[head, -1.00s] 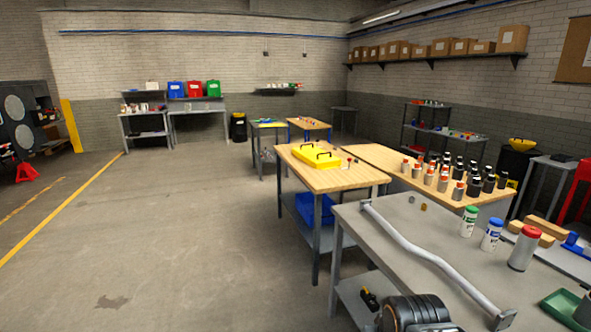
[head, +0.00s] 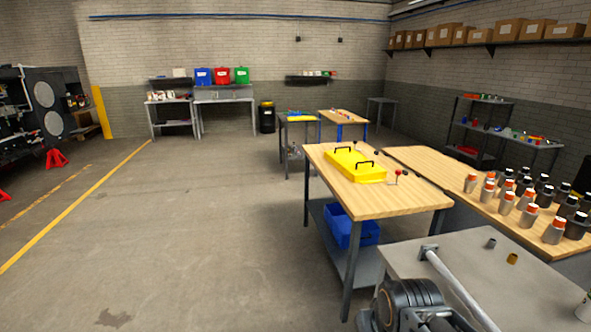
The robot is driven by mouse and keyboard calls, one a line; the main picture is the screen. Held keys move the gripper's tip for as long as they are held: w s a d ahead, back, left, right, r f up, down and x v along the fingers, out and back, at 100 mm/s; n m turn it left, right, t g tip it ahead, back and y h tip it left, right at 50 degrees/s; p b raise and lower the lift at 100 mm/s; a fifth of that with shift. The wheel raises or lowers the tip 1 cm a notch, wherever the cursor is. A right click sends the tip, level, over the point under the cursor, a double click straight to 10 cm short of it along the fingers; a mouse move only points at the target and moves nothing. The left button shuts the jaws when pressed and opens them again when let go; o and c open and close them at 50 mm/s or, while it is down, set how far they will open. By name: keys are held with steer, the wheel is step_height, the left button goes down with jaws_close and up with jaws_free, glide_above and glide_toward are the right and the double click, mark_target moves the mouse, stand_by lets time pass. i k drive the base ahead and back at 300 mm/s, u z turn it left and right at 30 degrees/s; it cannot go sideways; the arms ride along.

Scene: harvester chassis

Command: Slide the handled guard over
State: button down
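The handled guard is a yellow cover (head: 356,165) with two black handles on top. It lies on the wooden top of a workbench (head: 400,203) right of the middle of the head view. Part of my dark arm shows at the bottom edge, well in front of that bench and apart from the guard. My gripper itself is not in view. What lies under the guard is hidden.
A small red-topped piece (head: 397,174) stands by the guard's right end. A blue bin (head: 345,226) sits on the shelf below. Bottles crowd another wooden bench (head: 450,174). The floor at left is clear.

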mark_target(353, 160)
steer(key=u, duration=0.2)
steer(key=i, duration=2.3)
steer(key=u, duration=0.2)
steer(key=i, duration=2.1)
steer(key=z, duration=0.05)
